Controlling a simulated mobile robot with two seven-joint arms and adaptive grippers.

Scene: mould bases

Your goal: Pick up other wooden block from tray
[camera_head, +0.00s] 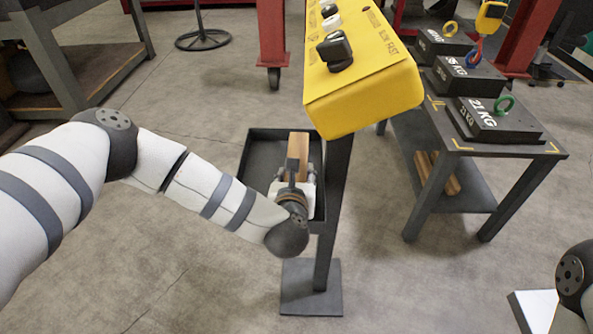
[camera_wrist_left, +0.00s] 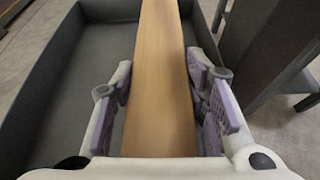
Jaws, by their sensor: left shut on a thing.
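My left gripper (camera_head: 297,172) reaches over the tray and is shut on this block. In the left wrist view the long block (camera_wrist_left: 161,80) runs between the purple finger pads of the gripper (camera_wrist_left: 165,108). The tray (camera_wrist_left: 100,12) lies around and below it; no other block shows in the tray. Whether the block touches the tray floor I cannot tell. My right gripper is out of view; only part of that arm shows at the lower right.
The yellow control box (camera_head: 365,95) on its dark post (camera_head: 333,200) stands close on the right of the tray. A table (camera_head: 505,150) at the right carries black weights (camera_head: 490,118), with wooden blocks (camera_head: 437,172) on its lower shelf.

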